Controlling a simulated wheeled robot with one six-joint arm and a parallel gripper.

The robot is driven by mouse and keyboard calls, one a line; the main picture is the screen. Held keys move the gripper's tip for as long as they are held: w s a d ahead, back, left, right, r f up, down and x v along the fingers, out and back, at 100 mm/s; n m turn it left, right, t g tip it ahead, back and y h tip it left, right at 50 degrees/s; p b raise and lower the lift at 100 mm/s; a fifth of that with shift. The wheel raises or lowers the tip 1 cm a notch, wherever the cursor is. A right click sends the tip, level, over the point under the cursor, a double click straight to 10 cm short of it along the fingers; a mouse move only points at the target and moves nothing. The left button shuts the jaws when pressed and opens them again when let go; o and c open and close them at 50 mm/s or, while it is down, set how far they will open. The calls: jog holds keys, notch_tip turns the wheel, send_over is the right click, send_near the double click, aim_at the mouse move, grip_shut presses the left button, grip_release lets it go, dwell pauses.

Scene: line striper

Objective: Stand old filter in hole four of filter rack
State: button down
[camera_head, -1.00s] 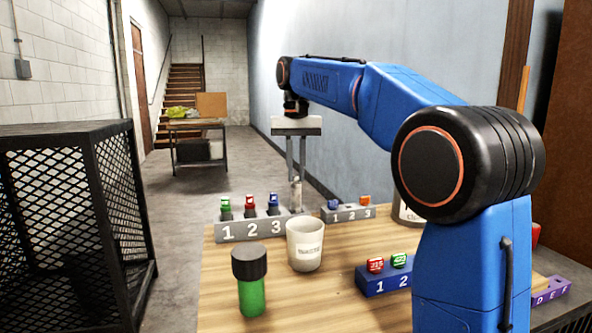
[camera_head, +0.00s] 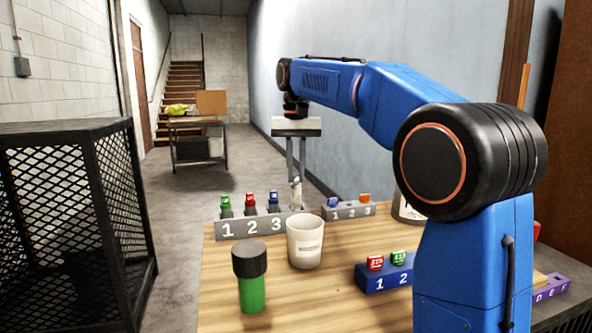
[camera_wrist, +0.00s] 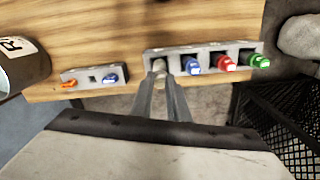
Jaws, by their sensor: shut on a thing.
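The filter rack (camera_head: 250,228) is a grey block at the far edge of the wooden table, marked 1, 2, 3 in the head view. It holds green, red and blue filters, and its right end is hidden behind the white cup. My gripper (camera_head: 295,182) points down over that end. In the wrist view the gripper (camera_wrist: 162,82) is shut on the old filter (camera_wrist: 160,68), a small pale piece. The old filter is at the hole beside the blue filter (camera_wrist: 191,65), the fourth in the row. How deep it sits is hidden by the fingers.
A white cup (camera_head: 305,243) and a green jar with black lid (camera_head: 250,278) stand in front of the rack. A smaller grey rack (camera_head: 350,211) is to its right. A blue rack (camera_head: 385,276) is nearer. A black mesh cage (camera_head: 70,230) is at left.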

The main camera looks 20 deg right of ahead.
aim_at(296, 184)
jog(key=shift+f, duration=1.7)
dwell(0.6)
jog(key=c, duration=1.3)
grip_release()
jog(key=shift+r, duration=0.15)
jog(key=shift+r, duration=3.35)
